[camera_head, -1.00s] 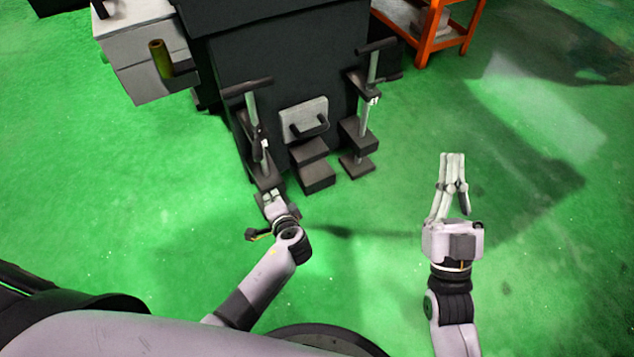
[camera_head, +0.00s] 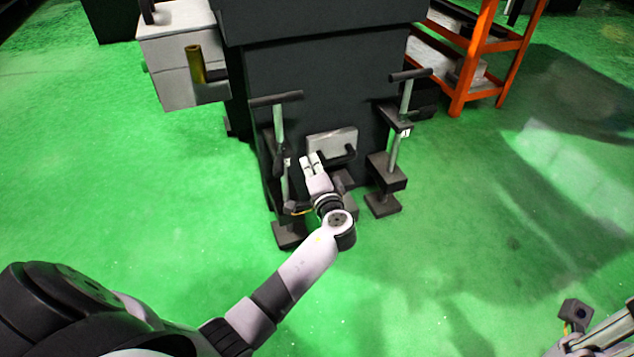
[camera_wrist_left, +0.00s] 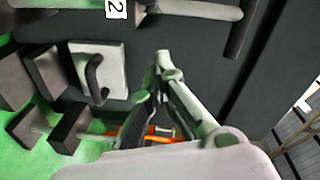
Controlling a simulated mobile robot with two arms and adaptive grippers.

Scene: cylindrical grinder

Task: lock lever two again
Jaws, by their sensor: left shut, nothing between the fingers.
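Lever two is the left clamp post (camera_head: 278,125) on the front of the dark machine, with a dark T-shaped handle (camera_head: 276,98) on a light upright shaft. In the left wrist view its label "2" (camera_wrist_left: 116,8) and shaft (camera_wrist_left: 195,9) run along the top edge, with the dark handle (camera_wrist_left: 241,30) at the right. My left gripper (camera_head: 311,158) is just right of this post, in front of the grey plate, and hides part of its lower area. Its fingertips (camera_wrist_left: 163,56) are shut and empty, apart from the shaft in the picture.
A second post, labelled 1 (camera_head: 405,132), stands to the right. Between them is a grey plate (camera_head: 324,141) with a black handle (camera_wrist_left: 96,78). An orange rack (camera_head: 482,50) stands at the back right. The green floor in front is clear.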

